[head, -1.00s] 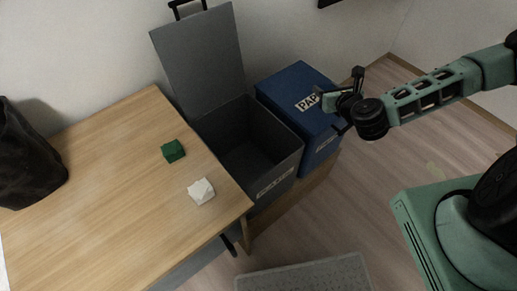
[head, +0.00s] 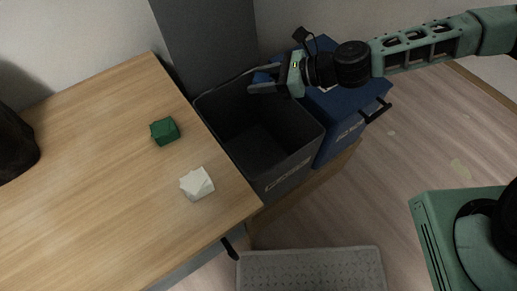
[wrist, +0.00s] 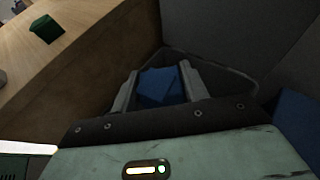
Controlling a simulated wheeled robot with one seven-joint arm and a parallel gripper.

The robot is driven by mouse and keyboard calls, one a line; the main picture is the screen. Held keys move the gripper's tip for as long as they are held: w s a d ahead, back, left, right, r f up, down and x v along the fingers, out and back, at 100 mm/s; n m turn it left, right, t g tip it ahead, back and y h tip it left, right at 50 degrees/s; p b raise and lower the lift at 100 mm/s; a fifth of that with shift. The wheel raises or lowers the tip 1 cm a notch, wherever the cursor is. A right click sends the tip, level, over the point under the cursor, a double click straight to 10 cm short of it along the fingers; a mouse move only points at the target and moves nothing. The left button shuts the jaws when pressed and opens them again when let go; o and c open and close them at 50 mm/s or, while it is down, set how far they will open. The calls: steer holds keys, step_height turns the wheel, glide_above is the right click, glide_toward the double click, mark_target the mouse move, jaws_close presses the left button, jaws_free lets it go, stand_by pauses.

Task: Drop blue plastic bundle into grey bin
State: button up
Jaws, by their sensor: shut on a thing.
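The blue plastic bundle (wrist: 160,86) sits between the two fingers of my gripper (wrist: 163,92) in the wrist view. My gripper (head: 266,82) is shut on it. In the head view the gripper reaches in from the right, above the far right part of the open grey bin (head: 292,172). The bin's lid (head: 208,45) stands raised behind it. In the wrist view the bin's rim (wrist: 225,68) shows beyond the fingers, and its dark inside looks empty where visible. In the head view the bundle is hard to tell from the blue bin behind.
A blue bin (head: 340,125) with a closed lid stands right of the grey bin. A wooden table (head: 95,195) at left holds a green block (head: 164,131) and a crumpled white piece (head: 197,184). A grey mat (head: 310,270) lies on the floor in front.

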step_height(320, 180, down, 6)
steer(key=b, duration=0.6)
steer(key=shift+r, duration=0.1)
steer(key=o, duration=1)
steer(key=shift+o, duration=0.2)
steer(key=p+v, duration=0.3)
steer(key=v, duration=1.4)
steer(key=shift+d, duration=0.2)
